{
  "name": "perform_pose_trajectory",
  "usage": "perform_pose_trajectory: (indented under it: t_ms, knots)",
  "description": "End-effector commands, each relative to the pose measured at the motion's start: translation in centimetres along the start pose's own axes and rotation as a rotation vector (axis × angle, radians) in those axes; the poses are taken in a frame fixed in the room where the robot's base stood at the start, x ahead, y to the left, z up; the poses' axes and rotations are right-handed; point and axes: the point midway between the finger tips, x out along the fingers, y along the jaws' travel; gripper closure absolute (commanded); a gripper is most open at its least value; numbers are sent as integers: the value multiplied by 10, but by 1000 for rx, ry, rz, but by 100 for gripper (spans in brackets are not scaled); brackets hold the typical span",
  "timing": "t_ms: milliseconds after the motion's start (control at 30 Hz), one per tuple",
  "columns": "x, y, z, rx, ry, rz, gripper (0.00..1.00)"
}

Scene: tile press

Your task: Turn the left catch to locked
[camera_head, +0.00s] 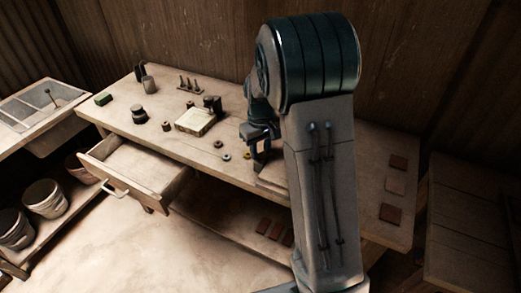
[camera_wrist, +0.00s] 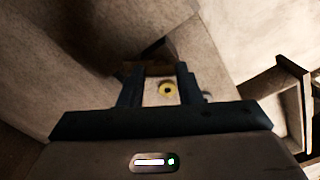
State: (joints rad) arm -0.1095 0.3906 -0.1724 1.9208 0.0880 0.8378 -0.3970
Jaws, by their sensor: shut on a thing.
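My gripper (camera_head: 260,160) points down over the right middle of the workbench in the head view, beside my arm. In the wrist view its two dark fingers (camera_wrist: 158,80) are shut on a small brown piece (camera_wrist: 147,69), which spans their tips. I cannot tell whether this piece is the left catch.
The workbench (camera_head: 345,150) has an open drawer (camera_head: 130,172) at its front left. A pale block (camera_head: 194,121), dark jars (camera_head: 140,116) and small rings (camera_head: 226,157) stand left of my gripper. Several brown tiles (camera_head: 394,187) lie at the right. Buckets (camera_head: 45,198) stand at far left.

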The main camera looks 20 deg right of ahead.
Motion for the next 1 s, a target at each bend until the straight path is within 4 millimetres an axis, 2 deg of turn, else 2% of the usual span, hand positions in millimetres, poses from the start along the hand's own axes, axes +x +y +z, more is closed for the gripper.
perform_pose_trajectory:
  t_ms: [600,1000]
  knots:
    - [-1,0,-1,553,3,0,92]
    - [-2,0,-1,744,3,-1,92]
